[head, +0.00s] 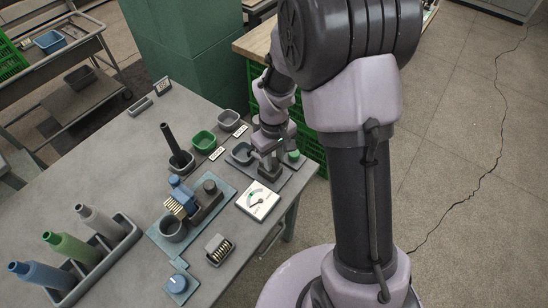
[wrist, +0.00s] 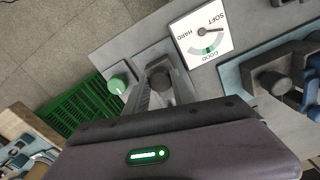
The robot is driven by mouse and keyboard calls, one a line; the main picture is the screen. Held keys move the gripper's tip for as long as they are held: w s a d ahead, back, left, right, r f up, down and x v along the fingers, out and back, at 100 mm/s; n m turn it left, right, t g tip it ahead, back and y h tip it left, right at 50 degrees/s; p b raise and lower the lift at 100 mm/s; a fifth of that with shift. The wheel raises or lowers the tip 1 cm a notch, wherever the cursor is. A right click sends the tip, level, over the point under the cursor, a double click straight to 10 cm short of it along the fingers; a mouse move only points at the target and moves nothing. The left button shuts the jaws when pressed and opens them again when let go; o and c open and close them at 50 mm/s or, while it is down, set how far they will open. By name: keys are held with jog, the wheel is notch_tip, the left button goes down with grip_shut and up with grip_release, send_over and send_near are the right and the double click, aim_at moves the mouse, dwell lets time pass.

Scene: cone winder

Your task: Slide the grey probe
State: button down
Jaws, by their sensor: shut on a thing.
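The grey probe, a dark post with a round top, stands in a small hardness tester at the table's right edge in the head view (head: 269,169). It also shows in the wrist view (wrist: 158,82). The white dial (wrist: 202,34) carries SOFT, HARD and GOOD marks. Its needle points toward the SOFT side, away from the green GOOD band. A green knob (wrist: 118,84) stands beside the probe.
A blue-handled device (head: 180,192) stands left of the dial (head: 257,201). Several cones (head: 68,247) stand in a rack at front left. Green crates (head: 313,148) are off the table's right edge.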

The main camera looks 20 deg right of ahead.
jog(key=shift+s+d, duration=0.45)
jog(key=shift+s, duration=0.2)
jog(key=shift+s+d, duration=0.45)
jog(key=shift+s, duration=0.15)
jog(key=c, duration=1.5)
grip_release()
jog(key=o, duration=0.4)
jog(key=shift+s+d, duration=0.1)
jog(key=shift+o, duration=0.2)
jog(key=shift+r, duration=0.1)
notch_tip(320, 180, up, 17)
jog(key=p, duration=0.7)
jog(key=shift+r, duration=0.1)
